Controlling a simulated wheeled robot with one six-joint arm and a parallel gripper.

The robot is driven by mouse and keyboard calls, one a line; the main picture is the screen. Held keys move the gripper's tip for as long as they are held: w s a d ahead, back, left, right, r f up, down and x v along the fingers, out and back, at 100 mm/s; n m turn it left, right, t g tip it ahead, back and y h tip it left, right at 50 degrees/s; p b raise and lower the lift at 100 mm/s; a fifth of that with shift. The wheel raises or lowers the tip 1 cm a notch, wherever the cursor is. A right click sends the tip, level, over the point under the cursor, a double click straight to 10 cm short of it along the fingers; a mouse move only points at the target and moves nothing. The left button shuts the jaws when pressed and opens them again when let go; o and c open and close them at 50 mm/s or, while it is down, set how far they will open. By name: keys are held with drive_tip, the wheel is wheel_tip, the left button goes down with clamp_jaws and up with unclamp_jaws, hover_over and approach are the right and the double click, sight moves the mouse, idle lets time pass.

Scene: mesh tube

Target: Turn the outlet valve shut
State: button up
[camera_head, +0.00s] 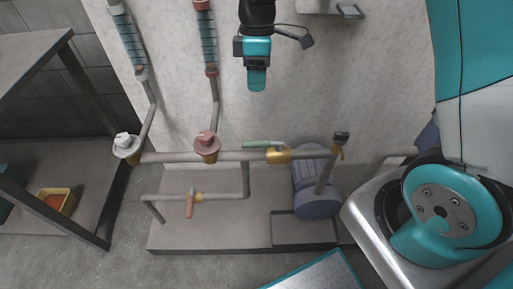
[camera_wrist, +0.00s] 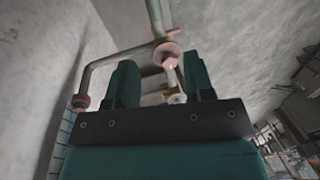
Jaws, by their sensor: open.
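My gripper (camera_head: 257,80) hangs above the pipework, in front of the speckled wall, apart from every valve. In the wrist view its two teal fingers stand apart with nothing between them (camera_wrist: 160,82). A green lever (camera_head: 262,143) lies roughly along the upper pipe at a brass valve body (camera_head: 279,155). An orange-red lever (camera_head: 190,206) points across the lower pipe. A pink-red knob (camera_head: 207,143) and a white knob (camera_head: 125,144) sit below the two upright tubes. A pink-red knob also shows beyond the fingers (camera_wrist: 168,54). No readable label shows which is the outlet valve.
A blue-grey pump (camera_head: 316,185) stands on the grey plinth (camera_head: 220,235), with a dark-topped yellow fitting (camera_head: 340,145) beside it. A grey shelf frame (camera_head: 60,150) stands at left, with a yellow bin (camera_head: 57,200). A grey box (camera_head: 325,8) is on the wall. Open floor lies in front.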

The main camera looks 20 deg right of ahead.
sight(257, 141)
drive_tip(key=f, duration=0.6)
drive_tip(key=s+f+b, duration=0.1)
drive_tip(key=f, duration=0.5)
drive_tip(key=s+a+f+b, duration=0.1)
drive_tip(key=f, duration=0.5)
drive_tip(key=shift+s+f, duration=0.1)
drive_tip(key=shift+f, duration=0.3)
clamp_jaws()
